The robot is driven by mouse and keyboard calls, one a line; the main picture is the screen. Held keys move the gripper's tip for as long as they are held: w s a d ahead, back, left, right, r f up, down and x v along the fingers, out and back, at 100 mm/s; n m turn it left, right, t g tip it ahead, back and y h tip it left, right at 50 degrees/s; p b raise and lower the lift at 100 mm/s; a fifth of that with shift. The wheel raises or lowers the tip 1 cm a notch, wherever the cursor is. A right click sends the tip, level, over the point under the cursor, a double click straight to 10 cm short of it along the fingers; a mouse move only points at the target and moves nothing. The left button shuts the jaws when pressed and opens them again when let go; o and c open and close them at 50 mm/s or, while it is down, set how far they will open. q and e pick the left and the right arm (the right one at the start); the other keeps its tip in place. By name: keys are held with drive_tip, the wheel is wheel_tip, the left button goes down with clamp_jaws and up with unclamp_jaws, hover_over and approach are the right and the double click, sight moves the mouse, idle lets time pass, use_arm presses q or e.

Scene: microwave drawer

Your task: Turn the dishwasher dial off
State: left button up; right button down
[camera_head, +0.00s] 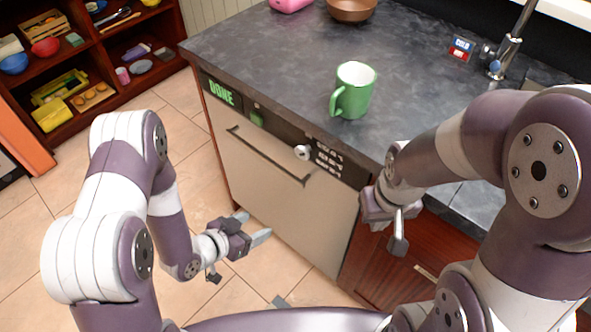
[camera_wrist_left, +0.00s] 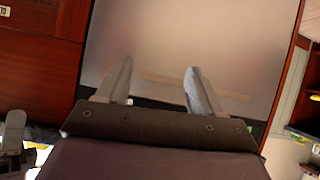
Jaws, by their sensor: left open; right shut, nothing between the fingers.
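The dishwasher (camera_head: 262,178) has a beige front door with a dark bar handle (camera_head: 262,152). Its dial (camera_head: 302,152) is a small white knob on the dark control strip under the countertop, beside white lettering too small to read. My left gripper (camera_head: 254,229) is open and empty, low in front of the door and well below the dial. In the left wrist view its two fingers (camera_wrist_left: 158,88) are spread apart in front of the door (camera_wrist_left: 200,40). My right gripper (camera_head: 397,240) is to the right of the dishwasher, in front of the red-brown cabinet, partly hidden by its own arm.
A green mug (camera_head: 353,90) stands on the dark countertop (camera_head: 262,62) above the dial. A brown bowl (camera_head: 351,9) and a pink object (camera_head: 290,4) are at the back. A sign reading DONE (camera_head: 221,92) is on the strip's left end. A shelf (camera_head: 100,50) stands at far left; the floor between is clear.

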sight(300, 155)
use_arm(q)
wheel_tip(300, 155, up, 10)
drive_tip(key=w+d+m+t+h, duration=0.1)
drive_tip(key=w+d+t+h, duration=0.2)
drive_tip(key=t+h, duration=0.2)
drive_tip(key=x, duration=1.2)
drive_tip(key=shift+a, duration=0.1)
drive_tip(key=shift+f, duration=0.1)
drive_tip(key=c, duration=1)
